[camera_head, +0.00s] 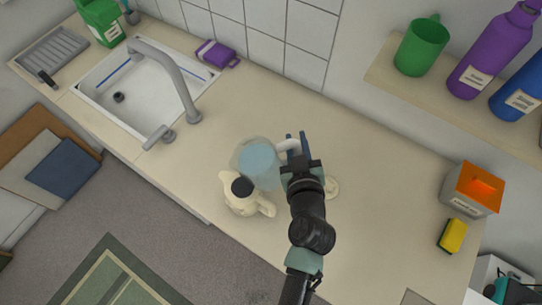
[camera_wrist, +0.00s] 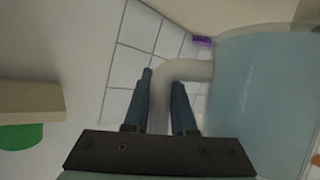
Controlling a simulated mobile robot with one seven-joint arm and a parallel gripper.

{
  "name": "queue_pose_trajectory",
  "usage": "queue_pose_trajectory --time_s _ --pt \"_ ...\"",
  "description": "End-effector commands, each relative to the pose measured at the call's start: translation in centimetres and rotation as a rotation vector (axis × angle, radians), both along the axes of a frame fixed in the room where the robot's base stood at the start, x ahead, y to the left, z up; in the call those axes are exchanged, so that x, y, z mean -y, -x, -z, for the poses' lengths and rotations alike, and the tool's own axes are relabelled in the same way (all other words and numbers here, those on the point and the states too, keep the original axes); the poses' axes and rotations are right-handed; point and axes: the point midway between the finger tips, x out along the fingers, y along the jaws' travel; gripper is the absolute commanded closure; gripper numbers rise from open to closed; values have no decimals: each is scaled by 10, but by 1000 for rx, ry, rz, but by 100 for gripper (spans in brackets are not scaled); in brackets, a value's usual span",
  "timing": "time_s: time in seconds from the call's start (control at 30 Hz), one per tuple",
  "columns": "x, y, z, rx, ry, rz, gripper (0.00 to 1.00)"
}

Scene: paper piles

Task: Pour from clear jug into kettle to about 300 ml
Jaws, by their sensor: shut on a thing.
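The clear jug (camera_head: 258,160) holds pale blue liquid and hangs beside and partly over the back of the cream kettle (camera_head: 240,203) in the head view. In the wrist view the jug (camera_wrist: 262,100) fills the right side. My gripper (camera_head: 297,140) is shut on the jug's whitish handle; its two blue fingers (camera_wrist: 162,80) straddle the handle in the wrist view. The kettle stands on the counter with a dark round top, its handle toward my arm. Any tilt of the jug is hard to judge, and no stream of liquid shows. The liquid level in the kettle is hidden.
The sink (camera_head: 140,85) with its grey tap (camera_head: 180,85) lies left on the counter. An orange-lit box (camera_head: 472,190) and a yellow sponge (camera_head: 452,236) stand far right. The counter between is clear.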

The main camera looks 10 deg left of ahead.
Motion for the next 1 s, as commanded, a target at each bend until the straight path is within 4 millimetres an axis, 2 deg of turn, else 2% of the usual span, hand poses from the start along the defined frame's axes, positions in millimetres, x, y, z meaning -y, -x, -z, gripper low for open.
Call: queue_pose_trajectory --time_s 0.43,1.0 --pt "5 -4 -18 78 117 2 100" --pt "5 -4 -21 95 143 2 100"
